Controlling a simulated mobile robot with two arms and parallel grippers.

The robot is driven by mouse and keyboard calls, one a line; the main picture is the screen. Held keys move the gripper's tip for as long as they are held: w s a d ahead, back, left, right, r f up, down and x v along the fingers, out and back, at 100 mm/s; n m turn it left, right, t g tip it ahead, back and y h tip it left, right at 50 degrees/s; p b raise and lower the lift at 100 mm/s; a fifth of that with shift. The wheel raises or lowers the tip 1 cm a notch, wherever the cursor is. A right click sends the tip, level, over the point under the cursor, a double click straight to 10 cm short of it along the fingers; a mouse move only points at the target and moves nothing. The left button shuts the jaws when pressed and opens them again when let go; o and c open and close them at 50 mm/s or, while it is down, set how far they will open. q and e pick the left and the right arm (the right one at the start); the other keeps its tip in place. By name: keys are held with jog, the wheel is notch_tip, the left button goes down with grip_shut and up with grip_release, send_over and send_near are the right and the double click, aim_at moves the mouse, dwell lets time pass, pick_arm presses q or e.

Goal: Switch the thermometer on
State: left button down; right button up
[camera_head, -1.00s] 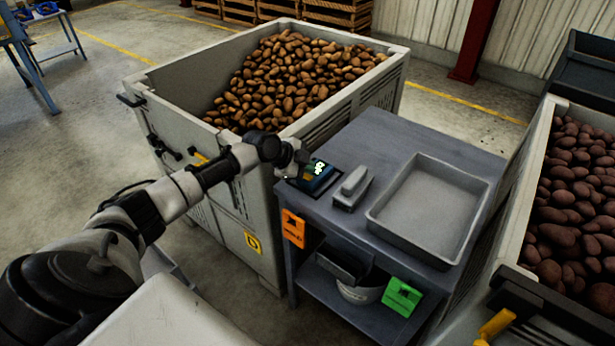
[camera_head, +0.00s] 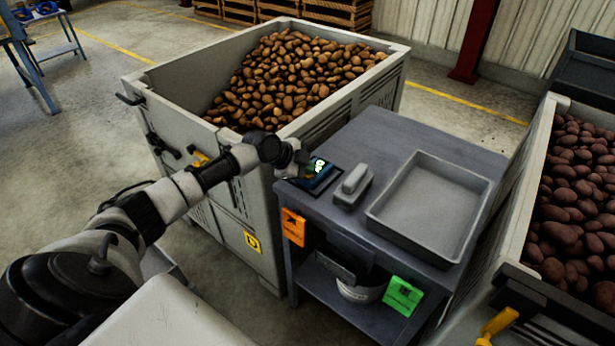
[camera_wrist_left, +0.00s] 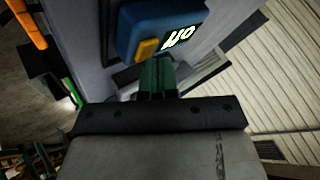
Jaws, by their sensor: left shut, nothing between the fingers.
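The screen is also lit in the head view. My left gripper (camera_head: 304,158) is shut and empty. In the wrist view, its dark green fingers (camera_wrist_left: 157,66) are just below the yellow button; I cannot tell whether they touch it. My right gripper is not in view.
A grey handset-shaped block (camera_head: 352,186) and an empty grey tray (camera_head: 430,205) stand on the table. A bowl (camera_head: 362,293) sits below.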

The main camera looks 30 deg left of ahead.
aim_at(307, 176)
pick_arm(q)
jog(key=shift+s+f+b, duration=0.1)
jog(key=shift+f+b, duration=0.2)
dwell(0.5)
jog(key=shift+d+r, duration=0.1)
jog(key=shift+r+p, duration=0.3)
jog(key=shift+r, duration=0.2)
jog(key=shift+r+p, duration=0.4)
jog(key=shift+r, duration=0.1)
jog(key=shift+r+p, duration=1.65)
jog(key=shift+r, duration=0.9)
jog(key=shift+f, duration=0.1)
